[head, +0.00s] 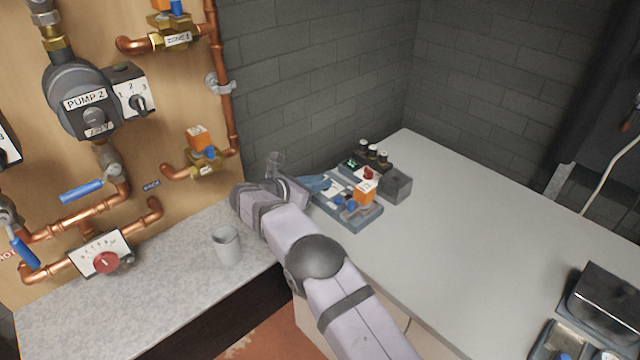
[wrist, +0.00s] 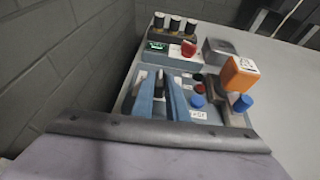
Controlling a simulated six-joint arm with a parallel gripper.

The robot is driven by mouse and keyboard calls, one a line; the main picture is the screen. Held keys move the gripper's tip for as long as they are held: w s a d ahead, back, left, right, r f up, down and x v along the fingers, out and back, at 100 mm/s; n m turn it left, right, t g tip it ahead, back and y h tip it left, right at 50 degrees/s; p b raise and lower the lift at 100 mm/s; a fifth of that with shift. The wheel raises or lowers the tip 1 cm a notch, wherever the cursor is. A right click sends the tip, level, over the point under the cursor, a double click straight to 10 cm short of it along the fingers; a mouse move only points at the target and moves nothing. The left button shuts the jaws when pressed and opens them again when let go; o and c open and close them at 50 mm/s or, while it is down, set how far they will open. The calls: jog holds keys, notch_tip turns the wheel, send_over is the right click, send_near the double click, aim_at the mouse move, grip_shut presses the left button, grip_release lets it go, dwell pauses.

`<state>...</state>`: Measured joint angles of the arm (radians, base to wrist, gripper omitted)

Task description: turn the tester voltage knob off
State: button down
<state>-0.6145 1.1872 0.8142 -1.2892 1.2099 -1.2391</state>
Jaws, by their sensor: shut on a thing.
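The tester is a blue-grey panel (head: 350,215) on the bench, with a green display (wrist: 158,46) and a red knob (wrist: 188,49) beside it. I cannot read which knob sets the voltage. My gripper (wrist: 160,76) reaches over the tester's left part in the wrist view, its blue fingers pointing toward the display. It is shut on a small dark piece between the fingers, mostly hidden, and I cannot tell whether this is the voltage knob. The red knob stands clear of the fingers, beyond them and to the right. In the head view, my gripper (head: 316,183) hides the tester's left part.
An orange block (wrist: 239,74) and a blue knob (wrist: 242,103) stand right of my fingers. Several dark cylinders (wrist: 175,24) stand behind the display, with a grey box (head: 396,185) beside it. A grey cup (head: 226,245) is left of my arm.

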jog(key=shift+w+r+m+g+h, duration=0.1)
jog(key=shift+m+g+h, duration=0.2)
jog(key=shift+m+h, duration=0.1)
dwell(0.4)
jog(key=c, duration=1.7)
grip_release()
jog(key=shift+c, duration=0.2)
jog(key=shift+a, duration=0.1)
jog(key=shift+b+v, duration=1)
jog(key=shift+v, duration=2.6)
